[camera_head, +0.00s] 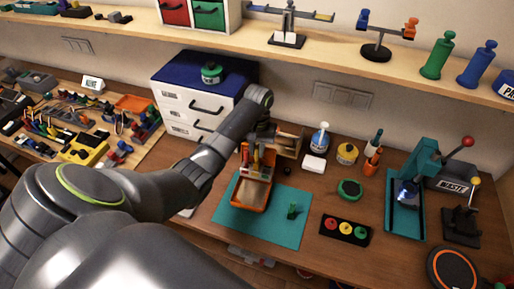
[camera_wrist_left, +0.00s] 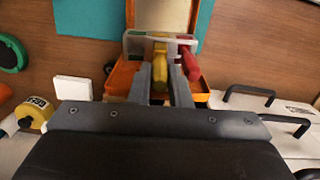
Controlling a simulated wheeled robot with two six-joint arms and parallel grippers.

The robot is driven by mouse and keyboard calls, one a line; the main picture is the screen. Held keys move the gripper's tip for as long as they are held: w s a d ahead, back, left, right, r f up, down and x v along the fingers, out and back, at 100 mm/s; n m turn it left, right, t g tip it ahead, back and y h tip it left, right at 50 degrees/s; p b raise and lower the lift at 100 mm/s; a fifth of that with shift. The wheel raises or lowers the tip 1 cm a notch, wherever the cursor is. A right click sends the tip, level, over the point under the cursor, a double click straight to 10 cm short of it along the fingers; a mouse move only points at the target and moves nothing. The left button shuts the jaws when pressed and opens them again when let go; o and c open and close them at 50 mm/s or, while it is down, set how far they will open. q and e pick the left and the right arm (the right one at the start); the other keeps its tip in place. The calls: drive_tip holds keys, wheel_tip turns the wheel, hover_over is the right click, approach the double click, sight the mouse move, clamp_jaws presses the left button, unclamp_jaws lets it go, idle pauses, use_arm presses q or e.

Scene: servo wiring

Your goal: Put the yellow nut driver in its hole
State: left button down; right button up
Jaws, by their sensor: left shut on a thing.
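The yellow nut driver (camera_wrist_left: 160,60) shows in the left wrist view as a yellow handle between the fingers of my left gripper (camera_wrist_left: 165,82). The gripper is shut on it, over a pale rack (camera_wrist_left: 133,44) at one end of the orange tray (camera_wrist_left: 118,80). A red-handled driver (camera_wrist_left: 190,66) stands close beside the yellow one. In the head view, my left gripper (camera_head: 262,133) is above the back end of the orange tray (camera_head: 236,190). The driver's lower end and its hole are hidden, so I cannot tell if it is seated. My right gripper is out of view.
The tray lies on a teal mat (camera_head: 285,230) with a small green piece (camera_head: 293,211). A white drawer unit (camera_head: 180,110) with a blue top stands behind to the left. A white block (camera_head: 314,163) and a spray bottle (camera_head: 320,138) stand to the right.

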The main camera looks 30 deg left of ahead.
use_arm(q)
drive_tip(key=shift+f, duration=0.5)
drive_tip(key=c, duration=0.8)
unclamp_jaws()
drive_tip(key=shift+s+d, duration=0.1)
